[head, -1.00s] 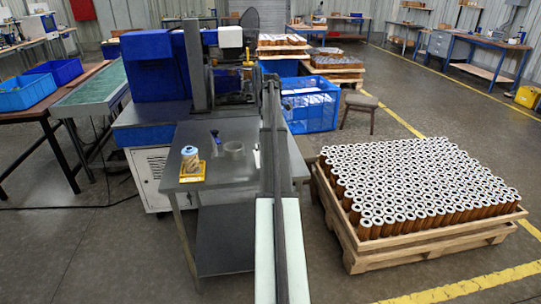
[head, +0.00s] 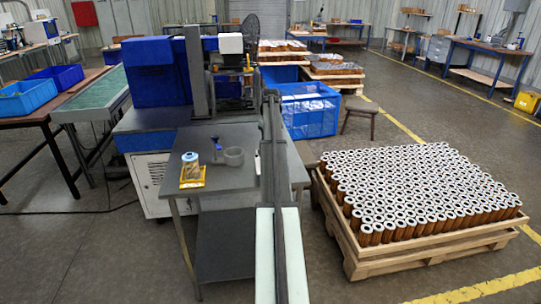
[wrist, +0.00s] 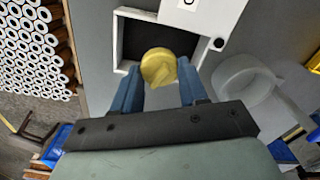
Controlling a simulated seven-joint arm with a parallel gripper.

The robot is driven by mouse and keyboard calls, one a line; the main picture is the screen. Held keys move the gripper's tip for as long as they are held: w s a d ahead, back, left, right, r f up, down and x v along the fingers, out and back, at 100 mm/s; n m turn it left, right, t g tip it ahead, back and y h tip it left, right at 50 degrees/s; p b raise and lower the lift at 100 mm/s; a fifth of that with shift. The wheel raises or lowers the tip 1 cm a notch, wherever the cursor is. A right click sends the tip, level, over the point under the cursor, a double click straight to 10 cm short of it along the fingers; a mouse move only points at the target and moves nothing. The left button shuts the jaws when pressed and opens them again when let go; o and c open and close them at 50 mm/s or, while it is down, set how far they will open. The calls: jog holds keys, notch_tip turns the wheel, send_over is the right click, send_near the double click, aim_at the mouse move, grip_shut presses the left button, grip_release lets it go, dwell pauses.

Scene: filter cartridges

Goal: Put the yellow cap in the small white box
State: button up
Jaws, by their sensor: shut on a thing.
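In the wrist view, my gripper (wrist: 158,88) has two blue fingers shut on the yellow cap (wrist: 158,67), a round yellow piece held between the fingertips. Beyond it is the small white box (wrist: 117,40), with pale walls around a dark interior. The cap overlaps the box's near edge in this view; its height above the box I cannot tell. The gripper and cap cannot be made out in the head view, and I cannot clearly make out the box there.
A grey ring (wrist: 240,88) lies right of the box in the wrist view. A pallet of cartridges (head: 425,200) stands right.

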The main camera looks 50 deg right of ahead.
jog(key=shift+f, duration=3.15)
jog(key=shift+f, duration=0.1)
jog(key=o, duration=1)
notch_tip(320, 180, up, 12)
jog(key=shift+r, duration=0.15)
